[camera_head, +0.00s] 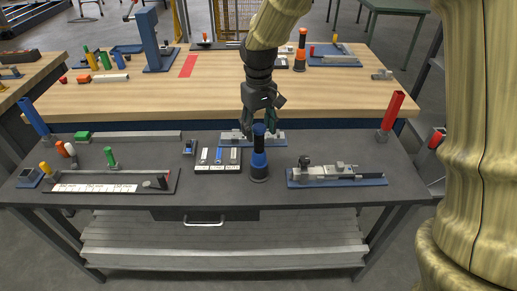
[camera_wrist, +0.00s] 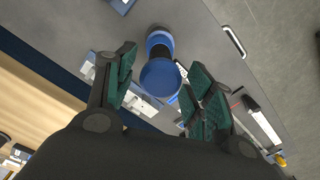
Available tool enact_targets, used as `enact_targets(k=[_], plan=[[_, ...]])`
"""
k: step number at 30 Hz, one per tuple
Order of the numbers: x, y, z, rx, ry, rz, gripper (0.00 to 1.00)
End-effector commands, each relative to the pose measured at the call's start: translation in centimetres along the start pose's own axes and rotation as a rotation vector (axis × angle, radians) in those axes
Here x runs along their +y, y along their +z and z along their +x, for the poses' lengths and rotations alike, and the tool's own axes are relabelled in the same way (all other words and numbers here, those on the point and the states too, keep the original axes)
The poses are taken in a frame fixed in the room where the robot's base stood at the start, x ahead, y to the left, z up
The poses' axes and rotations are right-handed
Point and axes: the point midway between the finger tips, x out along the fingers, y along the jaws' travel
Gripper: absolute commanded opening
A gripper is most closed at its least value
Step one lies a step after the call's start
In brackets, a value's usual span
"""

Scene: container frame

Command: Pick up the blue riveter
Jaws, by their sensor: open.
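The blue riveter (camera_head: 259,160) stands upright on the dark grey table, a blue cylinder with black bands on a black base. In the wrist view its round blue top (camera_wrist: 160,77) shows just beyond and between my fingertips. My gripper (camera_head: 260,118) is above the riveter in the head view, fingers pointing down. In the wrist view my gripper (camera_wrist: 165,85) is open with green-padded fingers on either side of the top. No finger clearly touches it. The exact height gap is hard to tell.
A black tray (camera_head: 218,170) with small parts stands left of the riveter. A blue-based fixture (camera_head: 337,182) lies to the right, and another (camera_head: 228,140) lies behind. A red upright block (camera_head: 393,110) stands at the far right. The table's front strip is clear.

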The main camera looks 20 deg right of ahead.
Motion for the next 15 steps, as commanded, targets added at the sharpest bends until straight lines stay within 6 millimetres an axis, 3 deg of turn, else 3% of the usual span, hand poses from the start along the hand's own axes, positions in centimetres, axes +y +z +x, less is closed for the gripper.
enact_targets(k=[15], plan=[[0.1, -0.3, 4.6, -0.001, 0.000, -0.003, 0.53]])
